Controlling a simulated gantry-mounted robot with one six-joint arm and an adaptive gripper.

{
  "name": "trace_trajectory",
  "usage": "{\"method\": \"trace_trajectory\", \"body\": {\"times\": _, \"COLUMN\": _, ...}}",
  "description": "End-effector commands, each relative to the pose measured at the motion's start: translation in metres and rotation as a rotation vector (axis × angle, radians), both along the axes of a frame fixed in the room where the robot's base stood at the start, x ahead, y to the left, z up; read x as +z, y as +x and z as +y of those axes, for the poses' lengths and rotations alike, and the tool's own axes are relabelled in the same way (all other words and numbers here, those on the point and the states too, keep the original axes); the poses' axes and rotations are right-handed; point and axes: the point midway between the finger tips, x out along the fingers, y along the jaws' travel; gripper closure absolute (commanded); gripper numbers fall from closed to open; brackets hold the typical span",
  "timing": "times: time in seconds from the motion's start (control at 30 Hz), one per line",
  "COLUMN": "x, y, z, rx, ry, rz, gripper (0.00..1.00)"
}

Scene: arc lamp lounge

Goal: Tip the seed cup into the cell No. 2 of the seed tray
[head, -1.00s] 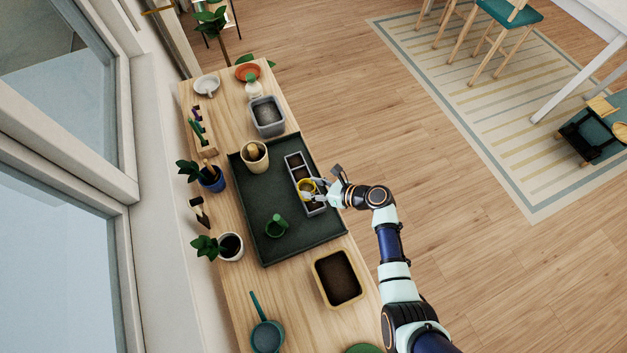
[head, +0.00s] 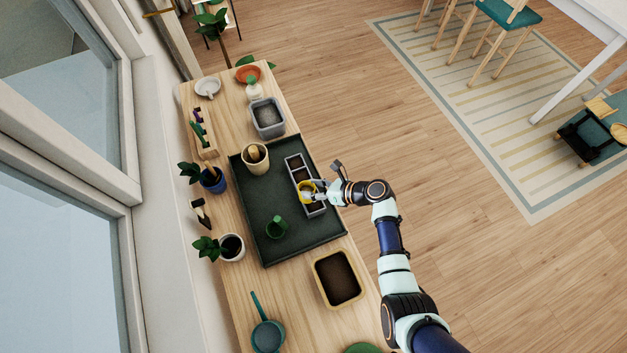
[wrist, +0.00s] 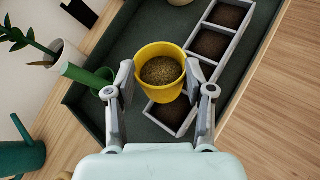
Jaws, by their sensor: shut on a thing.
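The yellow seed cup (wrist: 160,72) is held between the fingers of my gripper (wrist: 158,88), which are shut on its sides. In the wrist view its mouth faces the camera, and brown-green seeds lie inside. The grey seed tray (head: 290,161) has a row of cells with dark soil; it also shows in the wrist view (wrist: 223,31). The cup (head: 306,184) is above the tray's lower half in the head view and hides part of it. Two soil cells show beyond the cup in the wrist view and one nearer. I cannot read any cell numbers.
The seed tray stands on a dark green mat tray (head: 260,200) with a raised rim. A soil box (head: 337,278) and potted plants (head: 231,246) are on the wooden table.

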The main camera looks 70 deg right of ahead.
Motion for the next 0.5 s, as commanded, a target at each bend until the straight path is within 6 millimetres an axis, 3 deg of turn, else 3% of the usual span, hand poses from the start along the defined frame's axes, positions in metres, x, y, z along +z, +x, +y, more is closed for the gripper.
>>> {"method": "trace_trajectory", "body": {"times": 0.5, "x": 0.002, "y": 0.0011, "z": -0.0038, "rx": -0.001, "ry": 0.174, "rz": 0.057, "gripper": 0.84}}
